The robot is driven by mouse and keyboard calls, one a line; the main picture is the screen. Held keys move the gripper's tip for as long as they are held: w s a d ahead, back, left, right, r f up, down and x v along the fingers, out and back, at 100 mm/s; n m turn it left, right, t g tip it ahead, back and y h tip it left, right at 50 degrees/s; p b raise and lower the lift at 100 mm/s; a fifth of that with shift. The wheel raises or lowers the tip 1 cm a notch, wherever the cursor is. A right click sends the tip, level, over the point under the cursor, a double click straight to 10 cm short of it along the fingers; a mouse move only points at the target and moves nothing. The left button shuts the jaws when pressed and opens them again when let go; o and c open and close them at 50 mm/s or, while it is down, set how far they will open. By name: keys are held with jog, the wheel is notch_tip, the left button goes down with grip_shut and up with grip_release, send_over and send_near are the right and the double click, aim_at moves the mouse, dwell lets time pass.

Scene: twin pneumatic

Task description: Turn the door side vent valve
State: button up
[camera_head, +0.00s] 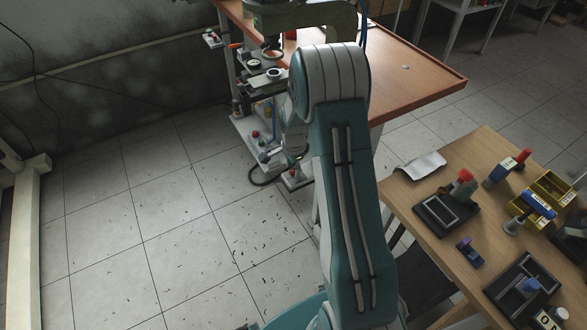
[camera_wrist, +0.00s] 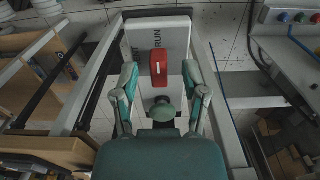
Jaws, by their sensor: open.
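In the wrist view, a red valve handle (camera_wrist: 158,67) with a white mark sits on a white panel (camera_wrist: 168,24). My gripper (camera_wrist: 159,73) is open, one green finger on each side of the handle in the picture, with visible gaps. Contact and distance in depth cannot be told. A round green knob-like part (camera_wrist: 162,110) shows below the handle, between the fingers. In the head view, my arm hides the handle, and the gripper cannot be made out clearly.
In the head view, an orange-brown bench (camera_head: 420,75) with equipment on its left side stands beyond my arm. A wooden table (camera_head: 455,240) with several fixtures and yellow bins (camera_head: 550,190) is at the right.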

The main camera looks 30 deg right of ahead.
jog(key=shift+d+f, duration=0.45)
jog(key=shift+a, duration=0.15)
grip_shut()
